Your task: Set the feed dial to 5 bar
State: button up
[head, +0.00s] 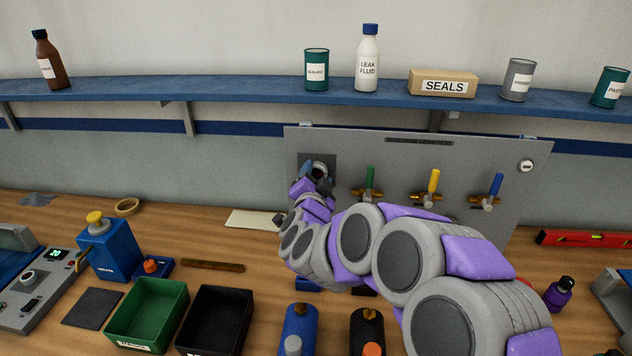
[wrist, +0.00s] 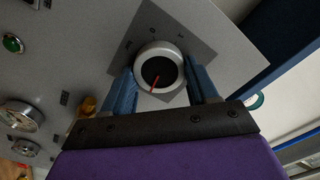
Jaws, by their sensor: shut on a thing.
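The feed dial (wrist: 160,69) is a round knob with a pale rim, a dark face and a red pointer line, set on a darker grey square of the panel. In the wrist view the red line points down and slightly left, toward my gripper's base. Marks beside the dial are too small to read. My gripper (wrist: 163,86) is shut on the dial, one blue finger on each side of its rim. In the head view my gripper (head: 316,180) is at the panel's upper left and partly hides the dial (head: 320,168).
The grey panel (head: 400,155) carries green (head: 370,178), yellow (head: 433,180) and blue (head: 496,184) valve levers to the right of the dial. A blue shelf (head: 230,90) with bottles and cans runs above. Green (head: 181,300) and black (head: 240,300) bins stand on the bench at left.

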jog(key=shift+f+m+b, duration=0.3)
jog(key=shift+m+b, duration=0.1)
jog(key=shift+m, duration=0.6)
jog(key=o, duration=0.9)
jog(key=shift+w, duration=0.1)
jog(key=shift+c, duration=0.2)
jog(key=shift+o, duration=1)
jog(key=shift+r, duration=0.15)
